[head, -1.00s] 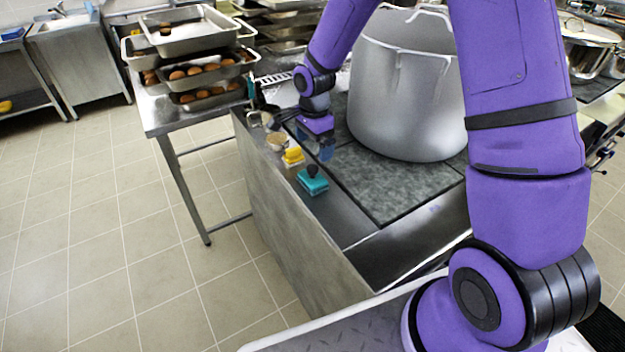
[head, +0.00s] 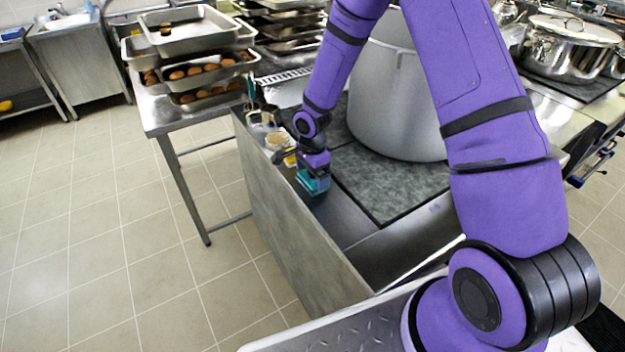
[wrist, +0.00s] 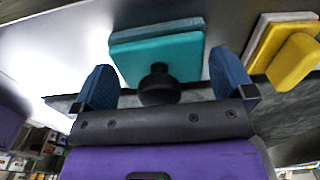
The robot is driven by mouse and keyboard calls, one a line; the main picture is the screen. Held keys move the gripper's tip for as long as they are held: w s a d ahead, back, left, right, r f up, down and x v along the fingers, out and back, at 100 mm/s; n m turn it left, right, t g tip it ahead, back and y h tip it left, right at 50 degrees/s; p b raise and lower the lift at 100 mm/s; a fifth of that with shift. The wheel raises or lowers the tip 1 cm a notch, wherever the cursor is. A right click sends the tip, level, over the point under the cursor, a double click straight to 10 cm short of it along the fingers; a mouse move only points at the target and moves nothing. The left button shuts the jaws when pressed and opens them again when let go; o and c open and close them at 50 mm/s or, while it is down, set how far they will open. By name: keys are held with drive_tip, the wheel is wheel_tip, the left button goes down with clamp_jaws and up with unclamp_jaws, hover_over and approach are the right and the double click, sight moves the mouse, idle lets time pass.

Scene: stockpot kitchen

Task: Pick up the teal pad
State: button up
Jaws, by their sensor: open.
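The teal pad (wrist: 158,55) lies on the steel counter, with a black knob (wrist: 159,86) on it. In the wrist view it is beyond and between the two blue fingers of my gripper (wrist: 168,85). The fingers are apart, one on each side of the knob, and I see no contact. In the head view my gripper (head: 315,176) is right over the teal pad (head: 311,184) and hides most of it.
A yellow block (wrist: 292,60) is to the right of the teal pad in the wrist view. The counter's left edge is close by the pad. Trays with brown food (head: 205,72) are behind.

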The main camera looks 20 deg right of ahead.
drive_tip(key=shift+f, duration=0.25)
drive_tip(key=c, duration=0.6)
drive_tip(key=shift+r, duration=0.45)
drive_tip(key=r, duration=0.2)
drive_tip(key=shift+d+r, duration=0.35)
drive_tip(key=shift+r, duration=0.05)
drive_tip(key=d, duration=0.5)
drive_tip(key=s+d+r, duration=0.1)
drive_tip(key=d, duration=0.9)
drive_tip(key=shift+s+d+r, duration=0.15)
drive_tip(key=shift+s, duration=0.1)
